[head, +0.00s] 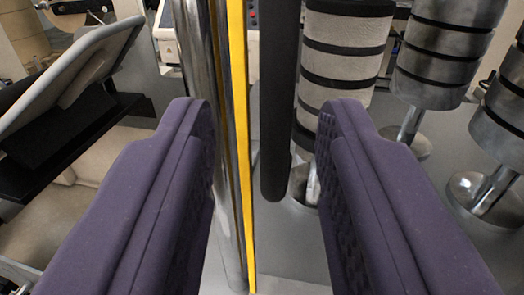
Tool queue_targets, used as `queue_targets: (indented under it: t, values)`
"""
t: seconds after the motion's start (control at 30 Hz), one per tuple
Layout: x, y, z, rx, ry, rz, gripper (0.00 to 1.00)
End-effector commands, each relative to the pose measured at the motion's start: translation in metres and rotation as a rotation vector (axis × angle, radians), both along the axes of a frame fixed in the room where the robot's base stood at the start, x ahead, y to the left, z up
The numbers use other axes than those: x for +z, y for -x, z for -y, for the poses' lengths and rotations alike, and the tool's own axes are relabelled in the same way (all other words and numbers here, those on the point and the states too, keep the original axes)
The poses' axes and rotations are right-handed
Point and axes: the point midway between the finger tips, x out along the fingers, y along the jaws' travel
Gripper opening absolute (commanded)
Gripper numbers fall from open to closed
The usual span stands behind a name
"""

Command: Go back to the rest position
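My gripper (266,125) has two purple fingers that reach up from the bottom of the head view. The fingers stand wide apart and nothing is held between them. Through the gap I see a shiny metal post (203,90), a yellow strip (241,110) and a dark hanging cylinder (278,100). I cannot tell how far these are from the fingertips. The rest position itself is not marked in view.
A pale roll with black bands (345,50) stands behind the right finger. Banded metal cylinders on round-based stands (445,45) are at the right. A tilted grey panel (70,70) is at the left. Grey floor (430,170) shows between the stands.

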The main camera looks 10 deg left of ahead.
Motion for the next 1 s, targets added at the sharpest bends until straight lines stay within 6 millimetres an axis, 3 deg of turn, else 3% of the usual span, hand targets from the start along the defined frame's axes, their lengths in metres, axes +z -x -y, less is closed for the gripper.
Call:
queue_targets:
  t: [0.23, 0.6, 0.7, 0.77, 0.87, 0.93, 1.0]
  values:
    - [0.000, 0.020, 0.003, 0.001, -0.001, -0.001, 0.37]
    - [0.000, 0.019, 0.004, 0.001, -0.003, -0.001, 0.37]
    - [0.010, 0.009, 0.012, 0.011, -0.032, -0.013, 0.37]
    - [0.025, -0.006, 0.027, 0.027, -0.069, -0.031, 0.37]
    - [0.067, -0.031, 0.069, 0.076, -0.142, -0.065, 0.37]
    - [0.106, -0.039, 0.114, 0.111, -0.173, -0.083, 0.37]
    - [0.143, -0.035, 0.163, 0.132, -0.177, -0.100, 0.37]
